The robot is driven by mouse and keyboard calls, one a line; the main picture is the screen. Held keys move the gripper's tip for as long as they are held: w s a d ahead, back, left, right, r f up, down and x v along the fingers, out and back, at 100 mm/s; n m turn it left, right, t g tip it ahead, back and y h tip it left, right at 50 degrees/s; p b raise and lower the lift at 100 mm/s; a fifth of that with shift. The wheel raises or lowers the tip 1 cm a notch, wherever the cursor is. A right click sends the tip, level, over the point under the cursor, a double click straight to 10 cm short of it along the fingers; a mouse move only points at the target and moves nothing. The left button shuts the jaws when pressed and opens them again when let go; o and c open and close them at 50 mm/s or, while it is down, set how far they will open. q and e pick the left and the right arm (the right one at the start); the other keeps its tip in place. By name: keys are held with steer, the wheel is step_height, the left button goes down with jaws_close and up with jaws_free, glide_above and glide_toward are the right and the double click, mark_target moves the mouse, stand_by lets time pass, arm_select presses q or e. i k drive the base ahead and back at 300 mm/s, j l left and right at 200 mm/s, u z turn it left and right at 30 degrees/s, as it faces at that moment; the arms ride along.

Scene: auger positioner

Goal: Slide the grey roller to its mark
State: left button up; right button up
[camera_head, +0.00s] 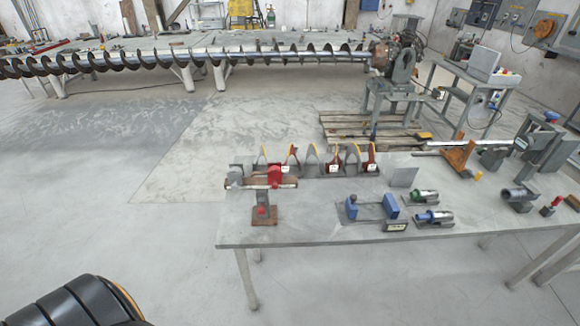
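A short grey cylinder (517,194), which looks like the grey roller, lies on a dark support near the right end of the grey worktable (300,233). At the table's left end, a grey block (236,175) and a red block (274,174) sit at a low rail (262,186); I cannot tell whether a roller is part of this. I cannot make out the mark. Neither gripper shows. A black rounded part with an orange edge at the lower left looks like part of my arm.
A blue-ended cylinder (434,216), a green-ended cylinder (425,196) and a blue two-block fixture (372,208) stand mid-table. Curved flight pieces (333,160) line the back edge. A long auger (190,58) and a pallet (350,130) lie behind. Left floor is clear.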

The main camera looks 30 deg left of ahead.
mark_target(236, 173)
steer(key=u, duration=1.35)
